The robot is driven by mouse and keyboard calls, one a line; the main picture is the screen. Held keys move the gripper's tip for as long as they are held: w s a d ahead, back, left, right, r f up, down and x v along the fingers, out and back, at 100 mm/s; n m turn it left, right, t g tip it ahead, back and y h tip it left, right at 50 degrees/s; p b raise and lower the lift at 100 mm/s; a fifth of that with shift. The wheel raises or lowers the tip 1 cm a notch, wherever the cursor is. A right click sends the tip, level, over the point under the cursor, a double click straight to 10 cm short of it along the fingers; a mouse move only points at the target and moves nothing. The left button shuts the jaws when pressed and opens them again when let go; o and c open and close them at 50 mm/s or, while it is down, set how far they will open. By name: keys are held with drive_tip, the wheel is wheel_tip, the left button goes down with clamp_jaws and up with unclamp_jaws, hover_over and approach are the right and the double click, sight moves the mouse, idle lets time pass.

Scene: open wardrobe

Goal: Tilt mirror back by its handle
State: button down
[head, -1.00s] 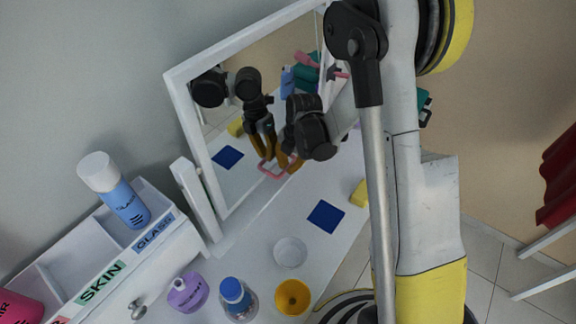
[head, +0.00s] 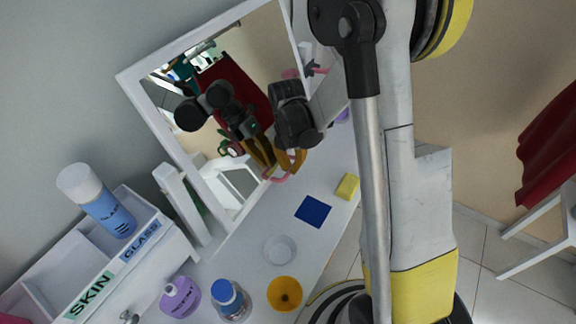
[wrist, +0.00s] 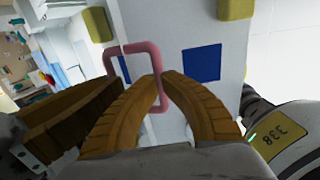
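The mirror stands in a white frame (head: 163,123) on the white tabletop (head: 262,220) and leans back from its white side post (head: 183,205). Its pink loop handle (head: 278,179) is at the lower edge. My gripper (head: 289,165) is at the handle in the head view, partly covered by my wrist. In the wrist view, one leg of the handle (wrist: 157,62) passes between the close brown fingertips (wrist: 163,80), which appear shut on it.
A blue square (head: 313,211), a yellow block (head: 347,186), a white dish (head: 280,250), a yellow cup (head: 284,293), a blue-capped jar (head: 231,300) and a purple bottle (head: 180,296) are on the tabletop. A labelled organizer (head: 140,257) holding a blue bottle (head: 108,212) stands at left.

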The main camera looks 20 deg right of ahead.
drive_tip(key=c, duration=1.8)
unclamp_jaws()
drive_tip(key=shift+o, duration=0.2)
wheel_tip(320, 180, up, 12)
drive_tip(key=shift+w+a, duration=0.15)
drive_tip(key=shift+w, duration=0.05)
drive_tip(key=s+a+r+m+t, duration=0.2)
drive_tip(key=s+m, duration=0.5)
drive_tip(key=m, duration=0.5)
drive_tip(key=s+a+r+m+t, duration=0.1)
drive_tip(key=s+r+m+t, duration=0.4)
drive_tip(key=m, duration=0.8)
drive_tip(key=s+r, duration=0.2)
drive_tip(key=s, duration=0.1)
drive_tip(key=shift+a+r+t+b, duration=0.15)
drive_tip(key=shift+a+t+b, duration=0.15)
drive_tip(key=shift+a+b, duration=0.1)
